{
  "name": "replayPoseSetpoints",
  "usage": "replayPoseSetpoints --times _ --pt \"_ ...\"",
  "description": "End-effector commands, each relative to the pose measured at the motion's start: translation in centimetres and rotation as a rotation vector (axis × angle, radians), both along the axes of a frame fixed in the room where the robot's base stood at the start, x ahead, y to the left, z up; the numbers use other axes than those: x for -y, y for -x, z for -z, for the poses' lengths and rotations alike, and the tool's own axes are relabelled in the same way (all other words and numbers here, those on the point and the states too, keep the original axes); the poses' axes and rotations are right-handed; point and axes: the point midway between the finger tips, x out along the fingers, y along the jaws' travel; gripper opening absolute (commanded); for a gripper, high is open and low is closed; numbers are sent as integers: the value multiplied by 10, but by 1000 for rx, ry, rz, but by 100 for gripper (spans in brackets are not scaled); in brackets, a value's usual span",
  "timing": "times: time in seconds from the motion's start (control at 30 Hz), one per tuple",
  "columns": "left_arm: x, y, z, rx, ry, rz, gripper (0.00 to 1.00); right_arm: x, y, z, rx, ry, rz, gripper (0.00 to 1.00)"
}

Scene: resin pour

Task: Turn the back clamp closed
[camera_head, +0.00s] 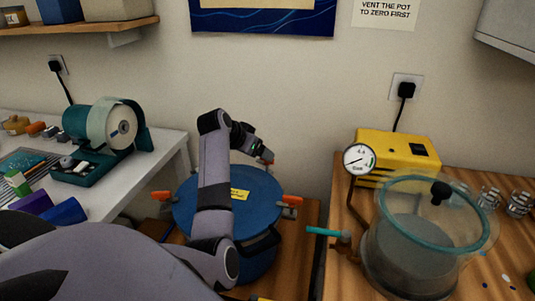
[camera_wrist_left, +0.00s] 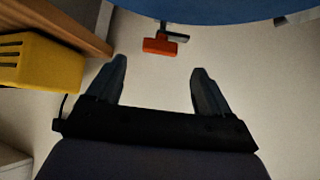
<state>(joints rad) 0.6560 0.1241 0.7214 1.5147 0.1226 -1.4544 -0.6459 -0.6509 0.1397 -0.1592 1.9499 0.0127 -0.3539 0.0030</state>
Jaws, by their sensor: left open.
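The blue pressure pot (camera_head: 262,196) stands low in the middle of the head view, with a yellow label on its lid. The back clamp, a small orange handle (camera_head: 268,161), shows at the lid's far edge. In the left wrist view its orange handle (camera_wrist_left: 160,46) sits beyond the fingertips, roughly centred between them, beside the blue rim (camera_wrist_left: 220,10). My left gripper (camera_head: 262,153) reaches over the pot to its back. Its fingers are open and empty in the wrist view (camera_wrist_left: 157,68), apart from the handle. My right gripper is not in view.
Orange clamps sit on the pot's left (camera_head: 162,196) and right (camera_head: 292,200). A clear chamber (camera_head: 405,252) and yellow pump (camera_head: 372,146) stand on the wooden table to the right. A turquoise-handled valve (camera_head: 325,232) projects toward the pot. A white bench (camera_head: 165,150) is left.

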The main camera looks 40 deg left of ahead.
Motion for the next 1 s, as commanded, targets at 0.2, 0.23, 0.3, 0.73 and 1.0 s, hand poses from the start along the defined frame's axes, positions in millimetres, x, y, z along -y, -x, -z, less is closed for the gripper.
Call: replayPoseSetpoints --times 0.2,0.23,0.3,0.73,1.0 --pt "-1 -20 20 -2 2 2 81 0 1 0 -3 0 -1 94" --pt "-1 -23 23 -2 2 2 81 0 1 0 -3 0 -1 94" --pt "-2 -28 27 -1 2 1 81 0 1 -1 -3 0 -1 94" --pt "-4 -41 41 0 -1 0 81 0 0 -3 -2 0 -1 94" --pt "-4 -41 41 0 -1 0 55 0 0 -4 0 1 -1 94"
